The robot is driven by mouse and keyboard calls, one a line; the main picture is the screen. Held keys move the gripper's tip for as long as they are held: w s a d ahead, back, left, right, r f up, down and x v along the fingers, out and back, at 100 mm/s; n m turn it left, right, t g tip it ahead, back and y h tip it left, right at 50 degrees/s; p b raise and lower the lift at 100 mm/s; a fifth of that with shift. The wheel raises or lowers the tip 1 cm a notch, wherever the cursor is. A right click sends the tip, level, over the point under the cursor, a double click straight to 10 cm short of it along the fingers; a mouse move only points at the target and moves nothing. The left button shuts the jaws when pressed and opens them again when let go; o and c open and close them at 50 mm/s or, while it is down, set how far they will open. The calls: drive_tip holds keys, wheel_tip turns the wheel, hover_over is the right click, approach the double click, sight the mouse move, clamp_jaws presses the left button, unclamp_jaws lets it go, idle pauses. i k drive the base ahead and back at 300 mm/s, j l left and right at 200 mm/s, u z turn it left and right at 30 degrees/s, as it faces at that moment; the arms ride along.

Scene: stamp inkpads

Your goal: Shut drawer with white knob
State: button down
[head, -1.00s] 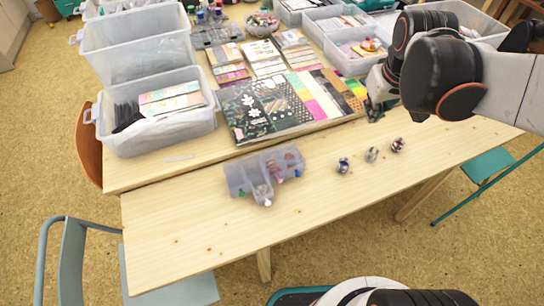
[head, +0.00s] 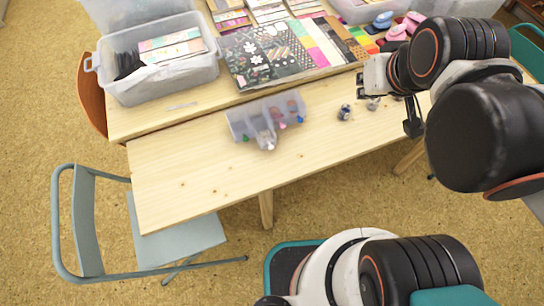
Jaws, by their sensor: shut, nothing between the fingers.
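A clear divided box (head: 240,122) with small coloured items sits on the table. Small inkpads or jars (head: 345,112) stand near my gripper. A clear bin (head: 155,85) and patterned papers (head: 265,60) lie farther back. A grey-blue chair (head: 85,225) stands front left.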

sight(265, 135)
drive_tip(key=k+j+u, duration=0.1)
drive_tip(key=j, duration=0.25)
drive_tip(key=k+j, duration=0.2)
drive_tip(key=k+j+u, duration=0.15)
drive_tip(key=j, duration=0.3)
drive_tip(key=j+u, duration=0.15)
drive_tip(key=j, duration=0.7)
drive_tip(key=i+l, duration=0.15)
drive_tip(key=l, duration=0.15)
